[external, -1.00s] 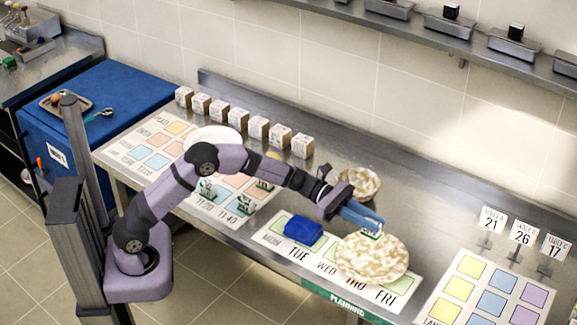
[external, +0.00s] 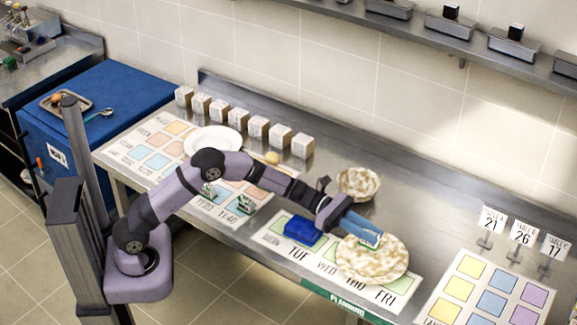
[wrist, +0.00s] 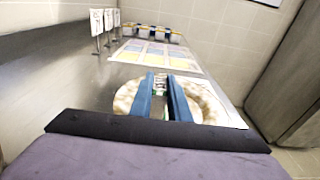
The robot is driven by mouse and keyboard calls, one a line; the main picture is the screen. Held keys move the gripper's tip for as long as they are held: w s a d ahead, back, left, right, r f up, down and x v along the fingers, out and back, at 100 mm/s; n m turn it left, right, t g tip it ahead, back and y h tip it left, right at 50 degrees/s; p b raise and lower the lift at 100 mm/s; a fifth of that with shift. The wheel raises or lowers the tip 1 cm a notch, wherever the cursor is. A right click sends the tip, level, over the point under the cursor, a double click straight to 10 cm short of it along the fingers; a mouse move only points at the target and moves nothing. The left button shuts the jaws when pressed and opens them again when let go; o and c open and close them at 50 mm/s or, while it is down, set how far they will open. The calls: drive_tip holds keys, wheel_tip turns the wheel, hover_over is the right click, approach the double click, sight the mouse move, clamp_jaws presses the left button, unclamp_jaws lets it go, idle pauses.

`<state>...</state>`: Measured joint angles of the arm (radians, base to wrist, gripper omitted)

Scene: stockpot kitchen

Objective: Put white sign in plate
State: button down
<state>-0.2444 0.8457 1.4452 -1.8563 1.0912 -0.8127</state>
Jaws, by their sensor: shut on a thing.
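My gripper (external: 370,230) is shut on a small white sign with green markings (external: 370,241). It holds the sign over the large mottled beige plate (external: 365,268); I cannot tell whether the sign touches the plate. In the wrist view the sign (wrist: 160,86) shows between the two blue fingers of my gripper (wrist: 161,78), with the mottled plate (wrist: 208,103) around and below them. Other small green-and-white signs (external: 245,205) stand on the printed sheet to the left, partly behind my arm.
A blue block (external: 302,230) lies left of the plate on the weekday sheet. A smaller mottled bowl (external: 358,183) is behind my gripper. A white plate (external: 213,138) and several cubes (external: 238,118) stand farther back. Number signs (external: 521,232) stand at right.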

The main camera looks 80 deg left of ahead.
drive_tip(key=shift+f, duration=0.3)
drive_tip(key=c, duration=1.7)
unclamp_jaws()
drive_tip(key=shift+o, duration=0.2)
